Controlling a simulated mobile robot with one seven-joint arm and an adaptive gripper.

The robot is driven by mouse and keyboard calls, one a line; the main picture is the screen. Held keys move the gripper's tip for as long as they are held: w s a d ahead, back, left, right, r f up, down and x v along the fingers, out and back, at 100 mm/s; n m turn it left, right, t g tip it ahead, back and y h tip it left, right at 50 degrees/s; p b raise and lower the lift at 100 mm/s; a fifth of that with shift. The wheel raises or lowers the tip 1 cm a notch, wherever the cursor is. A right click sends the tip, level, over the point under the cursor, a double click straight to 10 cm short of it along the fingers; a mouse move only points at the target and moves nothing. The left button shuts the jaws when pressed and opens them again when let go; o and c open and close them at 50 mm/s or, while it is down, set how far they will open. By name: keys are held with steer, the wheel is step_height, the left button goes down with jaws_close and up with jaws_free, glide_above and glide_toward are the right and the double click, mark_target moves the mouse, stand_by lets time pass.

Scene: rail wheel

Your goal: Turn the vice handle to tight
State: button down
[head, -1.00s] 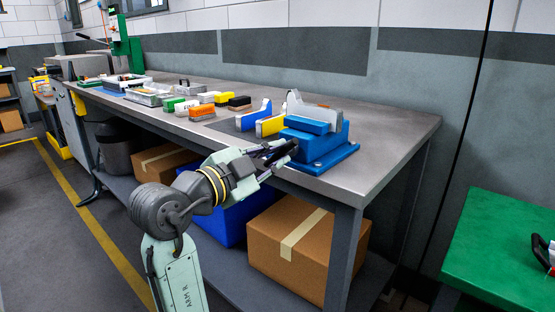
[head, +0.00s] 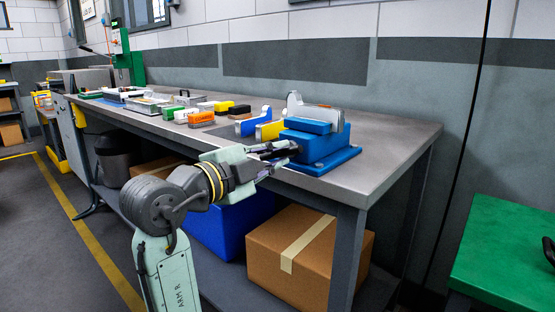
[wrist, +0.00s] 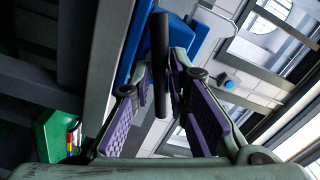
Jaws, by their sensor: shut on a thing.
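The blue vice (head: 325,150) is on the near right end of the workbench, with a pale grey metal piece (head: 318,115) at its top. In the wrist view the vice's blue body (wrist: 137,38) shows behind the fingers. The vice handle (wrist: 160,65) is a dark bar running nearly upright in the wrist view. My gripper (head: 290,150) is at the vice's front left side. In the wrist view my gripper (wrist: 162,75) has its purple-padded fingers closed on the bar from both sides. In the head view the fingers mostly hide the handle.
The grey workbench (head: 385,150) holds blue and yellow holders and several coloured blocks (head: 202,118) left of the vice. A cardboard box (head: 300,255) and a blue bin (head: 215,230) are below. A green table (head: 510,245) stands at the right. The bench right of the vice is clear.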

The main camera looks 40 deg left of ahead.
steer(key=shift+a+f+m+b, duration=0.1)
steer(key=shift+f+m+b, duration=0.05)
steer(key=shift+m+b, duration=0.45)
steer(key=m+b, duration=0.2)
steer(key=shift+m+b, duration=0.3)
steer(key=shift+m, duration=0.4)
steer(key=c, duration=1.5)
jaws_free()
